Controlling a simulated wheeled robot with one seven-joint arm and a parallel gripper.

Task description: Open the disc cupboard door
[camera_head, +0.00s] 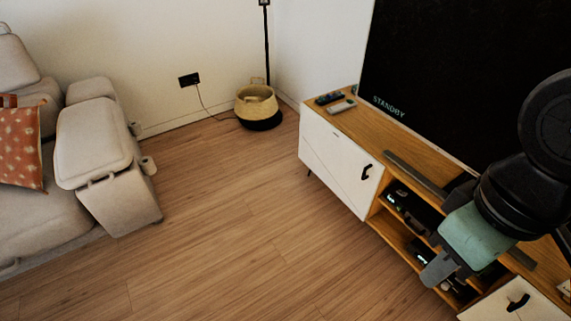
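A low wooden media cabinet (421,159) has a white door (334,163) at its left end, with a black handle (367,172) near its right edge. A second white door (500,307) with a black handle (518,302) is partly in view at lower right. Both doors look shut; no label shows which is the disc cupboard. My gripper (437,270) hangs in front of the cabinet's open middle shelves, between the two doors and apart from both handles. Its finger gap is not clear from this angle. My arm hides part of the cabinet.
Devices (414,212) fill the open shelves. A basket (257,103) stands by the wall, a sofa (95,150) at left. The floor between is clear.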

